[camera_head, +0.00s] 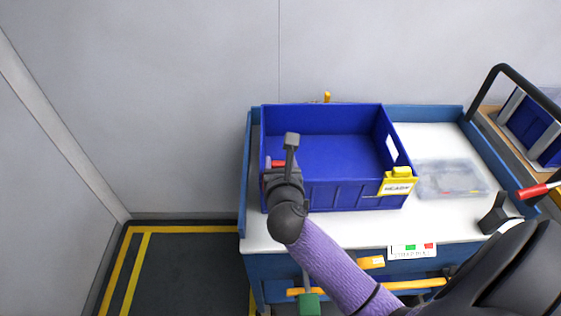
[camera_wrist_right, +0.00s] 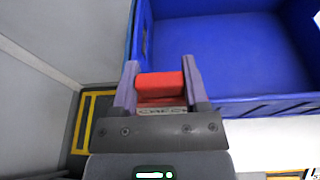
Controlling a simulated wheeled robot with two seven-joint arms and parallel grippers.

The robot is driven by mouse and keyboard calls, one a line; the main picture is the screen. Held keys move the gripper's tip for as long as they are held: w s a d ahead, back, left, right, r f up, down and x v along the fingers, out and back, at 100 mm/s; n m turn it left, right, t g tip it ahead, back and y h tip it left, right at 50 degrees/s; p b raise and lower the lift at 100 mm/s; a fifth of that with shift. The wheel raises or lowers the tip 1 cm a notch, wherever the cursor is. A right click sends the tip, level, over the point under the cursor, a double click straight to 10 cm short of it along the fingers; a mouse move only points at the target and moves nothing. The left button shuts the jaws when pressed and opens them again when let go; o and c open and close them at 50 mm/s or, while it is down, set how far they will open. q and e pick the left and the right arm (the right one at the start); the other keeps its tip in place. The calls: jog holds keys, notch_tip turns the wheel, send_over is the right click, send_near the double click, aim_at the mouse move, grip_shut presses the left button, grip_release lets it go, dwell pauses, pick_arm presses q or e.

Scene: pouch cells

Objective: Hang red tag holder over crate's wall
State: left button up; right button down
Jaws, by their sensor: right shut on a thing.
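The blue crate (camera_head: 335,196) stands open and empty on the cart's white top. It also shows in the wrist view (camera_wrist_right: 265,107). My right gripper (camera_head: 279,166) is at the crate's front left corner. It is shut on the red tag holder (camera_wrist_right: 160,82), which sits between both fingers in the wrist view, with part of a lettered white label below. In the head view only a small red piece of the holder (camera_head: 277,163) shows beside the gripper. The gripper hides that corner, and I cannot tell whether the holder touches the wall. My left gripper is not in view.
A yellow READY holder (camera_head: 398,182) hangs on the crate's front wall at the right. A clear flat tray (camera_head: 450,179) lies right of the crate. A red-handled thing (camera_head: 532,191) is at the right edge. A narrow white strip (camera_head: 340,230) is bare before the crate.

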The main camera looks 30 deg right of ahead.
jog(key=shift+f+b, duration=0.95)
jog(key=shift+f, duration=0.45)
grip_release()
jog(key=p+v, duration=0.2)
jog(key=v, duration=0.8)
